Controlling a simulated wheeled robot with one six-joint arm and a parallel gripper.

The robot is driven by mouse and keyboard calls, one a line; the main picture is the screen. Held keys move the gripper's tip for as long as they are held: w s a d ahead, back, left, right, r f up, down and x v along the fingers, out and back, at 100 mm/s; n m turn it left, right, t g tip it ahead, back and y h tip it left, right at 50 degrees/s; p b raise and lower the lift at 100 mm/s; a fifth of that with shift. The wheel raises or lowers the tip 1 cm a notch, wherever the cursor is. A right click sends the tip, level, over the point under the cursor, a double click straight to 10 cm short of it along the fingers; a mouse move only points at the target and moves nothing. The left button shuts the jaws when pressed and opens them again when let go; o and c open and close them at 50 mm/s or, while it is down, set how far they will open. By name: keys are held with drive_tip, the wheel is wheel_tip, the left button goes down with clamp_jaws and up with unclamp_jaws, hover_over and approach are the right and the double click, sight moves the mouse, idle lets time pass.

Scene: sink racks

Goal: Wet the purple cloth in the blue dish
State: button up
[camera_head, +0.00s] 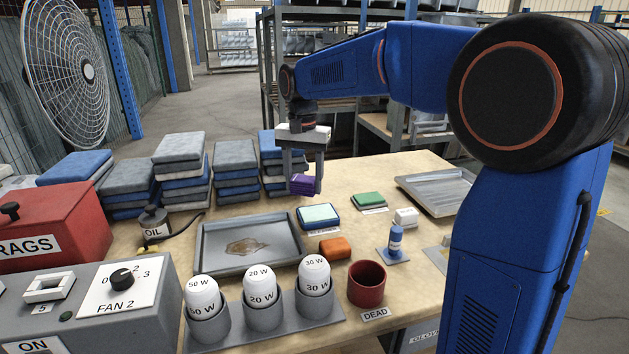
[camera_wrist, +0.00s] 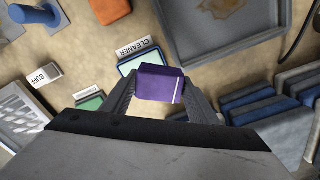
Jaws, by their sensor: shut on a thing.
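My gripper (camera_head: 304,188) is shut on the purple cloth (camera_head: 303,182), a small folded block, and holds it in the air above the table. In the wrist view the purple cloth (camera_wrist: 160,84) sits between the two fingertips (camera_wrist: 160,92). The blue dish (camera_head: 318,213), with a dark rim and a pale blue inside, lies on the table below and a little to the right of the cloth in the head view. In the wrist view the blue dish (camera_wrist: 135,61), beside a CLEANER label, is partly hidden behind the cloth.
A grey tray (camera_head: 215,262) with a brown stain lies to the left. An orange block (camera_head: 334,247), a red cup (camera_head: 367,284) and a blue bottle stand (camera_head: 393,250) are in front. Cloth stacks (camera_head: 236,172) stand behind.

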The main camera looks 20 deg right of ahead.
sight(317, 212)
drive_tip(key=shift+m, duration=0.6)
drive_tip(key=shift+w+d+f, duration=0.1)
drive_tip(key=shift+d+f, duration=0.6)
drive_tip(key=shift+f, duration=0.4)
drive_tip(key=shift+w+d+f, duration=0.1)
drive_tip(key=shift+d+f, duration=0.55)
drive_tip(key=shift+f, duration=0.45)
drive_tip(key=shift+w+d+f, duration=0.1)
drive_tip(key=shift+d+f, duration=0.6)
drive_tip(key=shift+f, duration=0.4)
drive_tip(key=shift+f, duration=0.6)
drive_tip(key=shift+r, duration=0.15)
wheel_tip(317, 212, up, 7)
idle(0.4)
